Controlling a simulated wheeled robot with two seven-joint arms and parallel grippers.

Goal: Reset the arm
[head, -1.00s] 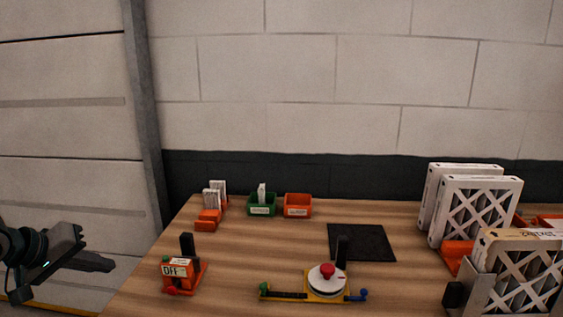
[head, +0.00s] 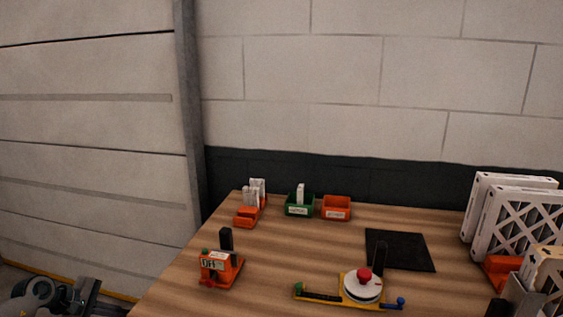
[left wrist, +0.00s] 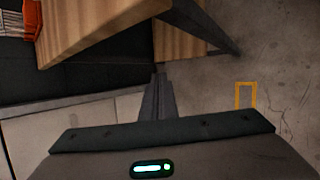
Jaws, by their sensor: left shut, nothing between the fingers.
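My left gripper (head: 86,294) is at the lower left of the head view, off the left side of the wooden table (head: 190,285) and apart from everything on it. In the left wrist view its dark fingers (left wrist: 159,98) point out over the grey floor and lie together, with nothing held. The table's edge (left wrist: 120,30) shows at the top of that view.
On the table stand an orange switch box (head: 215,266), a yellow fixture with a white disc and red knob (head: 364,287), a black mat (head: 400,250), a green bin (head: 298,208) and an orange bin (head: 337,209). White-framed filters (head: 525,225) stand at the right.

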